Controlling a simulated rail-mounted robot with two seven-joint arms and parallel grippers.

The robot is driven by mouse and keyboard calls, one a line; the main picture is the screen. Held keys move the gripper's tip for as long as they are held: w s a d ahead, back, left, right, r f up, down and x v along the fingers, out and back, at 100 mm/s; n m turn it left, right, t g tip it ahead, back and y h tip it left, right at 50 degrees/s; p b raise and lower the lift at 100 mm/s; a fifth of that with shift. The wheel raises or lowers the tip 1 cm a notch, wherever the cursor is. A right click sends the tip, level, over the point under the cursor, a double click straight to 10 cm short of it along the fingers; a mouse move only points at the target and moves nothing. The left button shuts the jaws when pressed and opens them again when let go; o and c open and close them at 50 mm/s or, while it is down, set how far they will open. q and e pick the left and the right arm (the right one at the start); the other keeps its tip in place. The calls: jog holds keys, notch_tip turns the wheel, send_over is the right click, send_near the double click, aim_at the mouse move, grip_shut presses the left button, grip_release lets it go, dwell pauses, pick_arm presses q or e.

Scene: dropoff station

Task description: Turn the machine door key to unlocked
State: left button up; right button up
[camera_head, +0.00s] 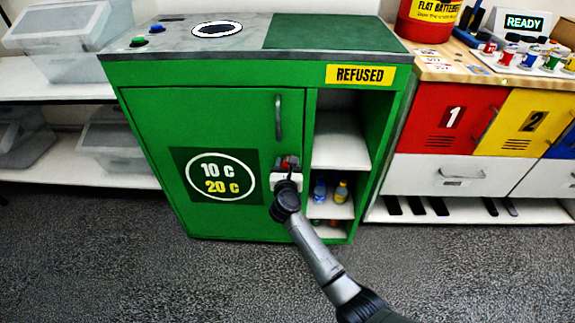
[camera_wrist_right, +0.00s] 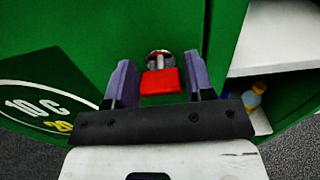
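The green machine door (camera_head: 205,140) is shut, with a grey vertical handle (camera_head: 278,118) near its right edge. Below the handle is the key, with a red grip (camera_wrist_right: 160,81) and a metal stem, set in a round metal lock (camera_wrist_right: 159,58). The key's red part also shows in the head view (camera_head: 288,161), partly hidden by my right gripper (camera_head: 287,168). In the right wrist view my right gripper (camera_wrist_right: 160,85) is open, its two purple-grey fingers on either side of the red grip, with gaps on both sides. My left gripper is not in view.
Right of the door are open white shelves with a blue bottle (camera_head: 320,190) and a yellow bottle (camera_head: 341,191). The yellow "REFUSED" sign (camera_head: 360,75) is above them. Further right stands a cabinet with red (camera_head: 452,118) and yellow doors. The floor in front is clear.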

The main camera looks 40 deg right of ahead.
jog(key=c, duration=0.6)
jog(key=shift+o, duration=0.2)
jog(key=shift+r+n+p, duration=0.15)
jog(key=shift+n+p, duration=0.25)
jog(key=shift+p, duration=0.35)
jog(key=n+p, duration=0.4)
jog(key=p, duration=0.1)
jog(key=shift+a, duration=0.1)
jog(key=shift+n+p, duration=0.8)
jog(key=shift+n, duration=0.2)
jog(key=n+p, duration=0.3)
jog(key=n, duration=0.2)
jog(key=shift+w+p, duration=0.1)
jog(key=shift+p, duration=0.3)
jog(key=n+p, duration=0.1)
jog(key=n, duration=0.2)
jog(key=shift+f+n+p, duration=0.25)
jog(key=shift+n+p, duration=0.05)
jog(key=shift+p, duration=0.05)
jog(key=shift+f+n+p, duration=0.1)
jog(key=shift+n+p, duration=0.4)
jog(key=shift+n, duration=0.6)
